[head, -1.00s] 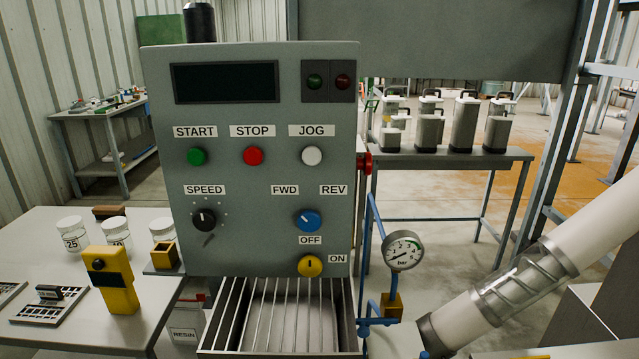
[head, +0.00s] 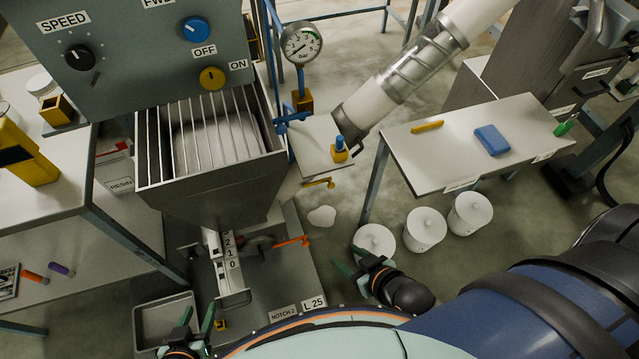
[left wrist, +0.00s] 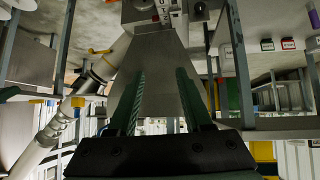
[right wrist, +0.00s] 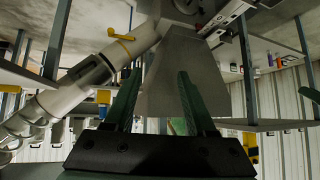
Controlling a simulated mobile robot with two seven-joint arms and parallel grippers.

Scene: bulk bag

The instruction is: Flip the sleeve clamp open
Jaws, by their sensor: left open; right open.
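No part is labelled as the sleeve clamp, and I cannot tell for sure which it is. A yellow lever (head: 318,183) sits beside the hopper near the lower end of the slanted tube; a yellow lever also shows in the right wrist view (right wrist: 122,36). An orange handle (head: 292,242) sticks out lower down, right of the hopper outlet (head: 228,262). My left gripper (head: 197,318) is open and empty, low in front of the outlet. My right gripper (head: 350,262) is open and empty, right of the orange handle and near the white tubs. Neither touches a lever.
The barred hopper (head: 212,140) stands below the control panel (head: 130,60). The slanted tube (head: 415,65) comes down from the upper right. A side table (head: 440,150) holds a blue item (head: 491,140). White tubs (head: 425,228) stand on the floor. A pressure gauge (head: 301,42) stands behind.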

